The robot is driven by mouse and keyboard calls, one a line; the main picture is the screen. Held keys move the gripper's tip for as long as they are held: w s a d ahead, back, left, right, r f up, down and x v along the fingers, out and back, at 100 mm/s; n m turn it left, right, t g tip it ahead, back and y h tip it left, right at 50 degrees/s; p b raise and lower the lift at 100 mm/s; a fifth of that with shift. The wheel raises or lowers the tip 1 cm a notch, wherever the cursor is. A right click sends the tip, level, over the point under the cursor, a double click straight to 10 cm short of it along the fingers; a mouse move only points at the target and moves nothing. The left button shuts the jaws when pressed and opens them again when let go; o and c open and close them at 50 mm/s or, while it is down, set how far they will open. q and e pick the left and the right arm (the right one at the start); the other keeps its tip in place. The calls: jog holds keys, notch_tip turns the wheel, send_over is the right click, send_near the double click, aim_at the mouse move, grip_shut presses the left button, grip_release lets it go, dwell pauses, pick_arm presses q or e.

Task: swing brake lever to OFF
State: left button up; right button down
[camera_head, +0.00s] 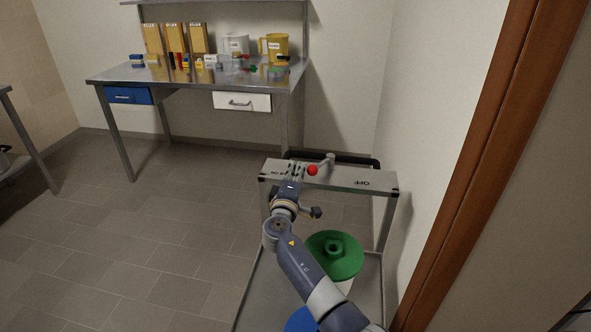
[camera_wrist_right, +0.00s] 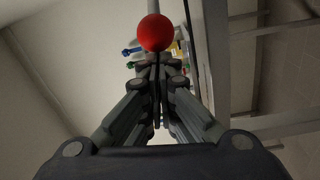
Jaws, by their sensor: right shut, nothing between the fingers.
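The brake lever is a grey arm (camera_head: 325,161) with a red ball knob (camera_head: 312,170). It sits on the metal top plate (camera_head: 340,176) of a cart and its knob points left, toward the viewer. An upside-down OFF label (camera_head: 363,183) is right of the knob. Another label at the plate's left end is partly covered by my gripper. My right gripper (camera_head: 297,168) is shut and empty, just left of the knob. In the right wrist view, its closed fingers (camera_wrist_right: 157,64) point at the red knob (camera_wrist_right: 155,33); whether they touch is unclear.
The cart carries a green-lidded container (camera_head: 335,256) and a blue item (camera_head: 302,320) below my right arm. A wall and brown door frame (camera_head: 480,140) stand close on the right. A steel workbench (camera_head: 195,84) with boxes and jugs stands at the back. Left floor is open.

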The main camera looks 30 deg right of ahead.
pick_arm(q)
jog(key=shift+r, duration=0.15)
pick_arm(e)
jog(key=shift+s, duration=0.15)
